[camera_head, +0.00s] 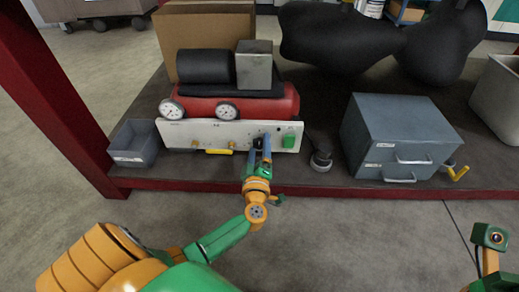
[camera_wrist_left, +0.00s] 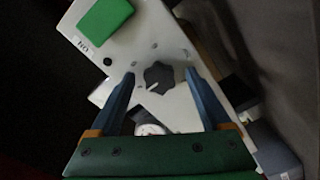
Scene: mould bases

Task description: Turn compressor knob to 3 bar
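The compressor has a red tank (camera_head: 265,107) with a white front panel (camera_head: 180,132). The dark round knob (camera_wrist_left: 158,76) is on the panel, with a white pointer mark toward the lower left in the left wrist view. Small marks lie around it. My left gripper (camera_head: 261,143) is open in front of the panel. In the left wrist view its blue fingertips (camera_wrist_left: 160,80) lie on either side of the knob, with gaps visible; depth to the knob is unclear. A gauge (camera_wrist_left: 150,129) shows partly between the fingers; its reading is illegible. My right gripper's fingers are out of view.
A green switch (camera_head: 289,141) is right of the knob, and a yellow handle (camera_head: 218,152) is left. Two gauges (camera_head: 172,109) (camera_head: 227,111) sit above the panel. A grey bin (camera_head: 135,143) stands left; a blue-grey drawer box (camera_head: 400,135) stands right.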

